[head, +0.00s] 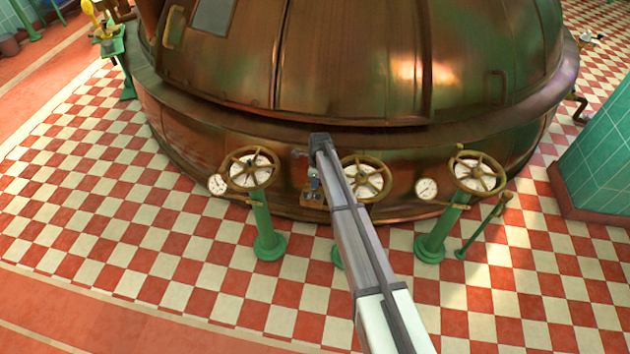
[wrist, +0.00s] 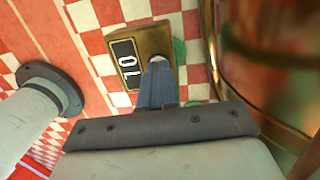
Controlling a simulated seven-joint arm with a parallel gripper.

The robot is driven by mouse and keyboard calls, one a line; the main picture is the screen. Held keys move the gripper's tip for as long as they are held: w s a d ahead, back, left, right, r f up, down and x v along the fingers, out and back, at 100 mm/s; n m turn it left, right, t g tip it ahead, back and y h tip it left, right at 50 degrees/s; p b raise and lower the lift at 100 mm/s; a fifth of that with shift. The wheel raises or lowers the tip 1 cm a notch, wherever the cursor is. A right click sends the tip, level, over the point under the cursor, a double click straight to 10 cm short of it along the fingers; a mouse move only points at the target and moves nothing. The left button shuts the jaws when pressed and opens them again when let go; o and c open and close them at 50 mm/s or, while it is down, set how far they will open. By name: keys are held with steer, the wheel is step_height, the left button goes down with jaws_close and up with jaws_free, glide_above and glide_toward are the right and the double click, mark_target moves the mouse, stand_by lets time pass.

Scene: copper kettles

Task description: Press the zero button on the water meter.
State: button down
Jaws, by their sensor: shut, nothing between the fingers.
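The water meter is a brass box (wrist: 153,38) with a dark display (wrist: 127,62) showing white digits in the wrist view. In the head view the meter (head: 311,199) is small, low in front of the copper kettle, partly hidden by my arm. A pale round button (wrist: 157,59) shows on the brass face beside the display. My gripper (wrist: 158,66) is shut and empty, its fingertips right at the button and covering part of it. I cannot tell whether they touch it. In the head view my gripper (head: 313,178) is above the meter.
The big copper kettle (head: 350,60) stands just behind the meter. Valve wheels on green posts stand left (head: 250,168), behind my arm (head: 366,178) and right (head: 478,172). Round gauges (head: 427,189) sit beside them. The checkered floor (head: 110,200) in front is clear.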

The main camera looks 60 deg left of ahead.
steer(key=shift+s+f, duration=0.1)
steer(key=shift+f, duration=0.6)
steer(key=shift+r, duration=0.1)
step_height(320, 180, up, 15)
steer(key=w, duration=0.1)
steer(key=shift+w, duration=0.25)
steer(key=shift+w, duration=0.1)
stand_by(0.5)
